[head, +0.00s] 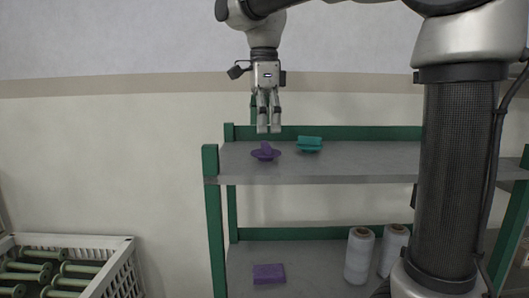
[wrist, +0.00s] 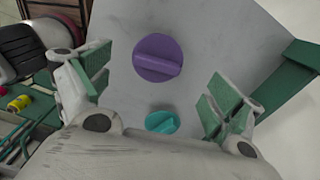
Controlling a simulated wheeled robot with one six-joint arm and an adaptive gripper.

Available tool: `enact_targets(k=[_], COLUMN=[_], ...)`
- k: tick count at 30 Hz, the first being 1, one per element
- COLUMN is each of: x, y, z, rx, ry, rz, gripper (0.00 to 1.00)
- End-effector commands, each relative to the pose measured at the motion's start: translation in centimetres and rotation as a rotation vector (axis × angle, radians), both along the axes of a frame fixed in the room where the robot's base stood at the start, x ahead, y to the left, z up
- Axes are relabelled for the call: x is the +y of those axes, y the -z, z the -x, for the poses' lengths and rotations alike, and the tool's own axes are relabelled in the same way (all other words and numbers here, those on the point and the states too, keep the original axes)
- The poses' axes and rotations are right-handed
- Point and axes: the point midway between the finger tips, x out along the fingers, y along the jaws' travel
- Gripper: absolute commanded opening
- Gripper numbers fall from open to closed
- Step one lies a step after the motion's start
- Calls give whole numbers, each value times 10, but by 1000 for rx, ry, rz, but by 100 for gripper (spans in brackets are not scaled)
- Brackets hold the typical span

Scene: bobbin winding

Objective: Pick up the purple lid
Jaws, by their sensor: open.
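The purple lid (head: 265,152) is a round disc with a raised bar handle, lying on the upper grey shelf (head: 350,170) near its left end. In the wrist view the purple lid (wrist: 158,58) lies between and beyond my finger pads, its bar running roughly across the picture. My gripper (head: 269,128) points down above the lid, apart from it. The gripper also shows in the wrist view (wrist: 155,88), with its fingers spread and nothing between them.
A teal lid (head: 309,144) with a bar handle sits just right of the purple one. Green posts (head: 213,220) frame the rack. The lower shelf holds a purple block (head: 269,273) and white rolls (head: 359,255). A white crate (head: 120,262) of green bobbins stands at left.

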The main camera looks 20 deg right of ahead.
Motion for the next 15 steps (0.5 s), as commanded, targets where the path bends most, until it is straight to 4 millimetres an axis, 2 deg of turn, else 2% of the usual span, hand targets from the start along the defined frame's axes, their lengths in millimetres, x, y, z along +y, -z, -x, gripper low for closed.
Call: enact_targets(k=[6,9,15], x=[-3,-3,-3], y=[35,46,49], z=[3,2,2], rx=[2,1,-1], ry=[0,0,-1], rz=[1,0,-1], gripper=[93,93,93])
